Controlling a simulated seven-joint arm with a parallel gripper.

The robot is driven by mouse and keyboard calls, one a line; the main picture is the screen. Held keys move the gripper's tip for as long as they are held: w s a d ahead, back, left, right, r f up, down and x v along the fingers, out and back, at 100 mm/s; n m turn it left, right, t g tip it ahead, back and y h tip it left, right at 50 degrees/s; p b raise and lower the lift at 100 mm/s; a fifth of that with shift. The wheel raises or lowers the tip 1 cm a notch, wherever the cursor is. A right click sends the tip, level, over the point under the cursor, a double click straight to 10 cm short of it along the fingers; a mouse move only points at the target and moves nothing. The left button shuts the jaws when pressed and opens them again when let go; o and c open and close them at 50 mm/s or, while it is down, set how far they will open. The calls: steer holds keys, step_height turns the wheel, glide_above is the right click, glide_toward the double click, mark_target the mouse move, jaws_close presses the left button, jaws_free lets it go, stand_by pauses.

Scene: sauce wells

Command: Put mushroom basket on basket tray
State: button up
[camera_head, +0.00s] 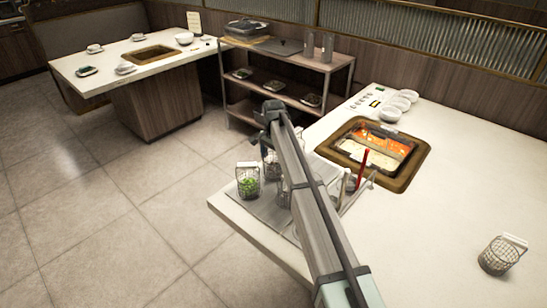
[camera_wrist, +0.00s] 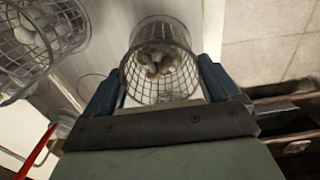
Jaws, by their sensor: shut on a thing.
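The mushroom basket (camera_wrist: 160,38), a wire mesh basket with brownish-white mushrooms in it, is between my gripper's blue fingers in the wrist view. My gripper (camera_wrist: 158,82) is shut on it. In the head view my arm covers most of the gripper and the held basket. The grey basket tray (camera_head: 268,212) lies at the near left corner of the right-hand table. A basket with green vegetables (camera_head: 248,186) stands at the tray's left end. I cannot tell whether the mushroom basket touches the tray.
Another wire basket with pale contents (camera_wrist: 38,38) is close on the left in the wrist view. A hot pot (camera_head: 375,150) with red and pale broth is set in the table, with a red-handled utensil (camera_head: 362,168) nearby. A lone wire basket (camera_head: 502,256) stands at right on clear tabletop.

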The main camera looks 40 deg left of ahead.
steer(key=o, duration=1)
steer(key=shift+f, duration=0.1)
step_height(320, 180, up, 12)
steer(key=shift+r, duration=0.15)
